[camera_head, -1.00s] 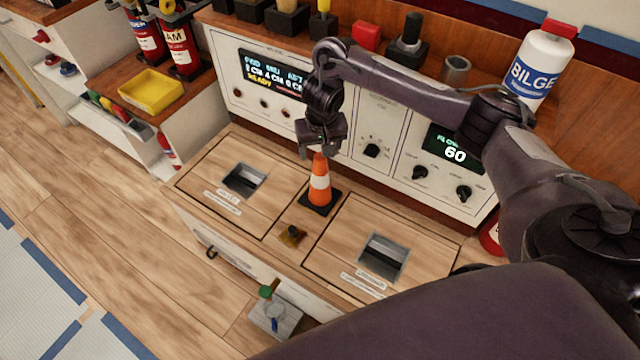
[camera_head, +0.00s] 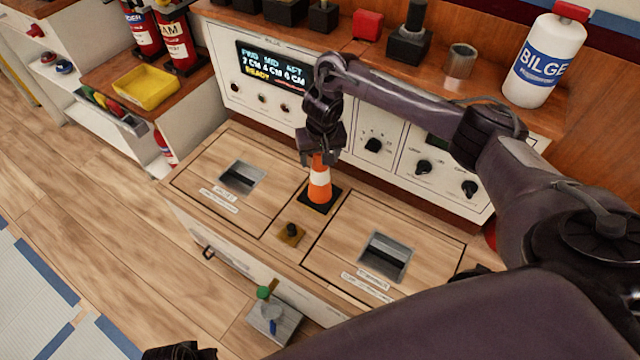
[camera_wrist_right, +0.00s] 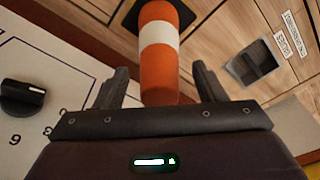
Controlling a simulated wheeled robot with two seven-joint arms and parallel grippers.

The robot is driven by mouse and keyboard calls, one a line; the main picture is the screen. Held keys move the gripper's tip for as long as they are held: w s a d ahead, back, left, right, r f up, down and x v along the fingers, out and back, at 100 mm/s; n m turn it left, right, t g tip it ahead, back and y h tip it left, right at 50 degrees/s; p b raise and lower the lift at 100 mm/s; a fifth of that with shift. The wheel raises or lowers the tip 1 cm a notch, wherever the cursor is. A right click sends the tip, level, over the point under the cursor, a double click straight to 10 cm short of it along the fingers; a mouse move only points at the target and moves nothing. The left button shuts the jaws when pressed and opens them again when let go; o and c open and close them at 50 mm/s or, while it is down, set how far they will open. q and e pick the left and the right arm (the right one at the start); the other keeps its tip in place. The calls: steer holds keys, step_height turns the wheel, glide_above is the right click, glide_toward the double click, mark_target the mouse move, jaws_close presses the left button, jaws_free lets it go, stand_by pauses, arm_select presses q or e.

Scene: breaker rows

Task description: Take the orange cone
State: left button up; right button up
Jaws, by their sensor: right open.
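The orange cone (camera_head: 319,180) with a white band and black square base stands upright on the wooden bench top, between two recessed hatches. My right gripper (camera_head: 318,158) is open just above it, its fingers around the cone's tip. In the right wrist view, the cone (camera_wrist_right: 158,65) sits between the two spread fingers of the gripper (camera_wrist_right: 162,80), with a gap showing on each side. A dark part, likely of my left arm or gripper (camera_head: 180,352), shows at the bottom edge; its jaws cannot be made out.
The white control panel (camera_head: 270,95) with knobs stands close behind the cone. A small black knob on a brass plate (camera_head: 291,234) is in front of it. Hatches with metal recesses lie left (camera_head: 241,178) and right (camera_head: 386,256). A BILGE bottle (camera_head: 545,60) stands on the shelf.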

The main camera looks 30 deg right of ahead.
jaws_close()
stand_by(0.4)
steer(key=shift+r, duration=0.15)
